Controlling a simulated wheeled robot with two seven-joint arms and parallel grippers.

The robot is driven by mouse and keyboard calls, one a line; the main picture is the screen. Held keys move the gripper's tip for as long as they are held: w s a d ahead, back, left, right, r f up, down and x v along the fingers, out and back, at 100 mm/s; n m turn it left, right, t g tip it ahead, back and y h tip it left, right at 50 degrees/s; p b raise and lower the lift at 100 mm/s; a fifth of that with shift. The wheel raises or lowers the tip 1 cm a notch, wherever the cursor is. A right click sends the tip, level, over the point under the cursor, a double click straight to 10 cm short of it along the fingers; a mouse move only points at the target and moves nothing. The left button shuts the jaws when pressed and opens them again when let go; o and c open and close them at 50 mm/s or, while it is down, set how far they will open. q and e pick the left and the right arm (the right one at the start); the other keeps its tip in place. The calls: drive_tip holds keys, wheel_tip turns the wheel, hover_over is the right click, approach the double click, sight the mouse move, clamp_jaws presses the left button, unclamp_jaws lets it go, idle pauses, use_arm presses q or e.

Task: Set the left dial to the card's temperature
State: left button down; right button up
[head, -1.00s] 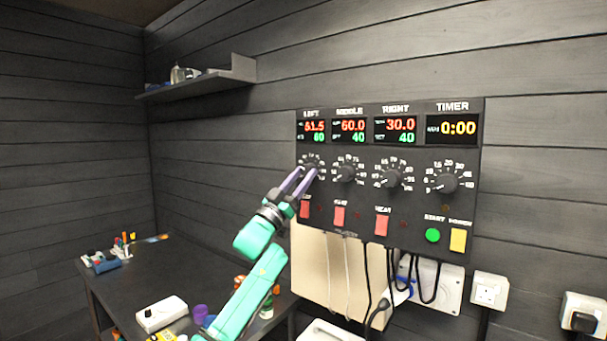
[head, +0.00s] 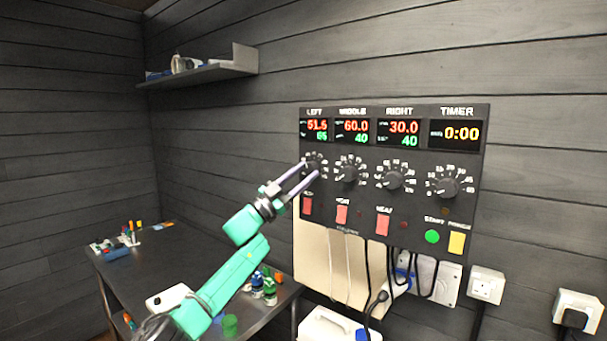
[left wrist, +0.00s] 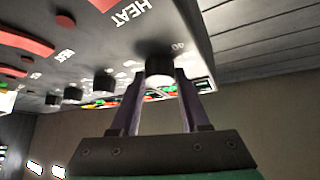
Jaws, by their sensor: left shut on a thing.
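The control panel (head: 395,215) is on the dark plank wall. The left dial (left wrist: 160,62) is a dark round knob under the LEFT display (head: 315,130), which shows red 51.5 above a green number that looks like 65 or 66. My left gripper (head: 311,169) reaches up to the panel and is shut on the left dial. In the left wrist view its two fingers (left wrist: 160,88) stand on either side of the knob. The fingers partly hide the dial's scale in the head view. I cannot make out a readable temperature card. My right gripper is not in view.
The middle dial (head: 347,174) and right dial (head: 393,178) sit close to the right. Red switches (head: 342,214) are just below. Black cables (head: 367,265) hang under the panel. A dark table (head: 150,262) with small items stands at the lower left.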

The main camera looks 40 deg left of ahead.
use_arm(q)
drive_tip(key=shift+r, duration=0.15)
drive_tip(key=shift+c, duration=1.9)
unclamp_jaws()
drive_tip(key=shift+s+a+f+b, duration=0.1)
drive_tip(key=shift+s+f+b, duration=0.1)
drive_tip(key=shift+f+b, duration=0.3)
drive_tip(key=b+v, duration=1.3)
drive_tip(key=shift+s, duration=0.45)
